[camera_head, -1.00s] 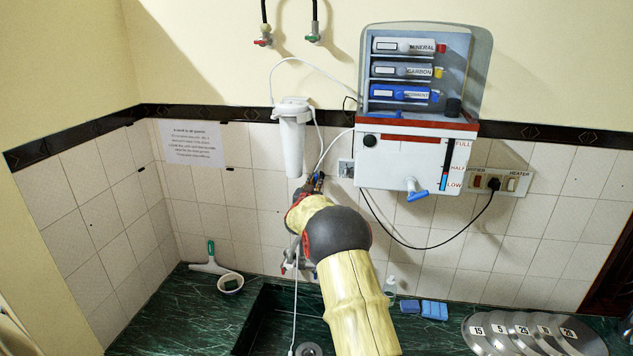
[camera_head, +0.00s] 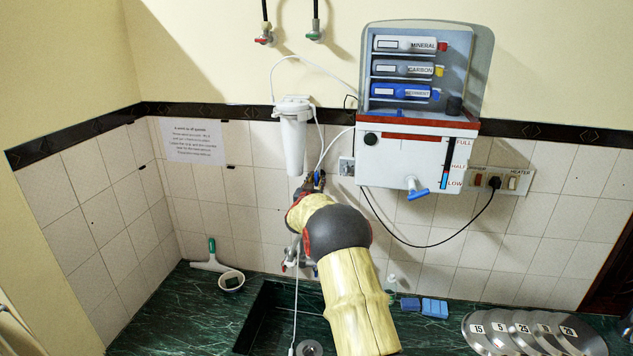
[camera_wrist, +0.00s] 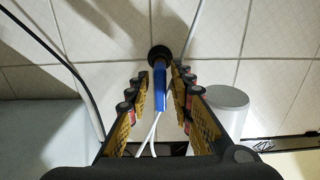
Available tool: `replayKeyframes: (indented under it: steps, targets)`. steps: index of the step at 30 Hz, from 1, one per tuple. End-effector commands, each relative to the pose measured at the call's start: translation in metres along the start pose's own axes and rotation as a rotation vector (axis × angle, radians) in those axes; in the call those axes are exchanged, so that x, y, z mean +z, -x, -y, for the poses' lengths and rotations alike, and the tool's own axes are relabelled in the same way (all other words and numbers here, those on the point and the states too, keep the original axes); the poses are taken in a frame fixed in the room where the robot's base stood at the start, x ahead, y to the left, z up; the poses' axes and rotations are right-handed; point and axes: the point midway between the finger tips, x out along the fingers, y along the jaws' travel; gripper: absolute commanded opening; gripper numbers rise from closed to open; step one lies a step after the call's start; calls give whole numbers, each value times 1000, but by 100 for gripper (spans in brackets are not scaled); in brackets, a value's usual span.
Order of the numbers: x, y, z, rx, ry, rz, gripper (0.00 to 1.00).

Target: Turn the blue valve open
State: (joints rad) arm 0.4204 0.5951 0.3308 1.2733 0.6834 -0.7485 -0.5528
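The blue valve (camera_wrist: 160,86) shows in the wrist view as a blue handle in front of a dark round fitting on the tiled wall. My gripper (camera_wrist: 161,94) is open, with one finger on each side of the blue handle. A gap shows on both sides; I cannot tell whether either finger touches it. In the head view my gripper (camera_head: 314,184) is at the wall below the white filter housing (camera_head: 293,142), and my arm mostly hides the valve.
The white filter housing also shows right of my gripper in the wrist view (camera_wrist: 228,98). Thin white tubes pass close to the valve. The purifier (camera_head: 410,165) with a blue-handled tap (camera_head: 417,194) hangs to the right. Below are a green counter (camera_head: 170,310) and several metal discs (camera_head: 485,333).

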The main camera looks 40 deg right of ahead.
Motion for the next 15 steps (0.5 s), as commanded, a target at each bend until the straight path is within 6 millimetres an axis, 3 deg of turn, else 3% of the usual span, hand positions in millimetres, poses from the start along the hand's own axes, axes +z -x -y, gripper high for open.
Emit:
replayKeyframes:
  steps: [11, 15]
  targets:
    - [-2, 1, 0, 0, -1, -3, 29]
    - [-4, 9, 1, -1, -1, -4, 29]
